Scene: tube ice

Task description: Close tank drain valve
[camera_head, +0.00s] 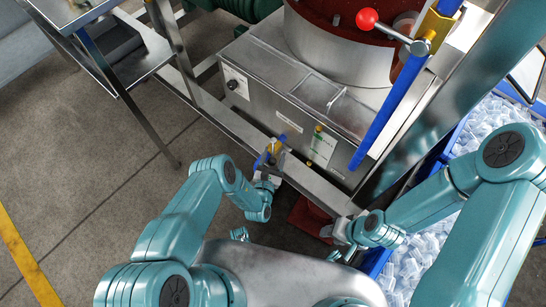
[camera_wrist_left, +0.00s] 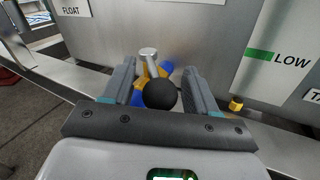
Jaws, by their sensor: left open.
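The tank drain valve (camera_head: 277,147) is a small yellow fitting with blue parts, low on the front of the steel tank (camera_head: 300,80). In the left wrist view its lever ends in a black ball knob (camera_wrist_left: 160,94), with a metal stem and yellow and blue parts (camera_wrist_left: 165,70) behind. My left gripper (camera_head: 267,166) is open right at the valve. Its two grey fingers, also in the left wrist view (camera_wrist_left: 160,85), stand on either side of the knob. A gap shows on each side. My right gripper (camera_head: 338,232) is lower right of the valve; its jaws are too small to read.
A steel frame rail (camera_head: 235,125) runs below the tank. A red ball-ended lever (camera_head: 367,19) and blue pipe (camera_head: 390,115) are above right. A blue bin of tube ice (camera_head: 425,250) is at right. A steel table (camera_head: 115,60) stands at left, with clear floor below it.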

